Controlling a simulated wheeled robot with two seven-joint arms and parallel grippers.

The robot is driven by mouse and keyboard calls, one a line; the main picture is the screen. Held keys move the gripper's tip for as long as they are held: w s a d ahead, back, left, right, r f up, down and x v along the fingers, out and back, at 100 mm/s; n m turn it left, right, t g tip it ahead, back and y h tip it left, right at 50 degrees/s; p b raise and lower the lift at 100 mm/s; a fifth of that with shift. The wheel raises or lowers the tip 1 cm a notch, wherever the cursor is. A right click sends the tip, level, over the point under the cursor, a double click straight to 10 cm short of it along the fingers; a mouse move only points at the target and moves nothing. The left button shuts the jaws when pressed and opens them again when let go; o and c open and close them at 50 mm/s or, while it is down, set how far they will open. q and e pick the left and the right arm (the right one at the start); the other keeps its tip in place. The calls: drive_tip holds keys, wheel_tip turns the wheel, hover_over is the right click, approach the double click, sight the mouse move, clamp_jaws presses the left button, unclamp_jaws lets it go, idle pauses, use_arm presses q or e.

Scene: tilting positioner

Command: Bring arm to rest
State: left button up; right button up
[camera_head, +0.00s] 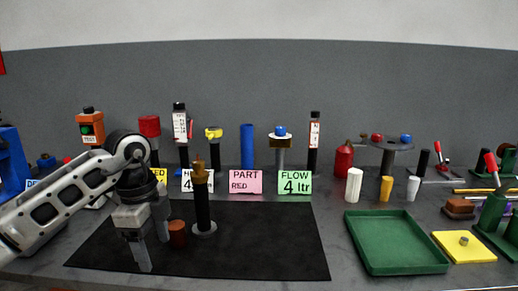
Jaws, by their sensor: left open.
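My left arm comes in from the left edge. Its gripper (154,246) points down over the left part of the black mat (265,240), with its two fingers apart and nothing between them. A small brown cylinder (178,233) stands on the mat just right of the fingers, apart from them as far as I can tell. Behind it a black post with a brass top (202,200) stands upright on a round grey base. My right gripper is not in view.
A green tray (396,270) lies empty to the right, beside a yellow plate (464,246). White and yellow cylinders (386,189) stand behind the tray. Signs, including a pink card (245,182) and a green card (294,183), and several posts line the back. The mat's right half is clear.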

use_arm(q)
drive_tip(key=s+d+f+m+g+h, duration=0.1)
drive_tip(key=s+d+f+m+h, duration=0.25)
drive_tip(key=d, duration=0.45)
drive_tip(key=s+d+f+m+g+h, duration=0.1)
drive_tip(key=s+d+f+m+h, duration=0.1)
drive_tip(key=d+h, duration=0.4)
drive_tip(key=s+d+r+n+t+h, duration=0.15)
drive_tip(key=s+d+r+h, duration=0.25)
drive_tip(key=d+h, duration=0.5)
drive_tip(key=w+a+f+n+t+y, duration=0.2)
drive_tip(key=a+f+n+t+y, duration=0.85)
drive_tip(key=n+t, duration=0.7)
drive_tip(key=s+a+f+n+g+y, duration=0.1)
drive_tip(key=s+a+f+g+y, duration=0.2)
drive_tip(key=s+f, duration=0.3)
drive_tip(key=s+a+f+n+g+y, duration=0.2)
drive_tip(key=s+a+f+g, duration=0.1)
drive_tip(key=s+f, duration=0.3)
wheel_tip(320, 180, down, 2)
drive_tip(key=shift+a+f+g+y, duration=0.2)
drive_tip(key=shift+a+g+y, duration=0.1)
drive_tip(key=shift+a+y, duration=0.15)
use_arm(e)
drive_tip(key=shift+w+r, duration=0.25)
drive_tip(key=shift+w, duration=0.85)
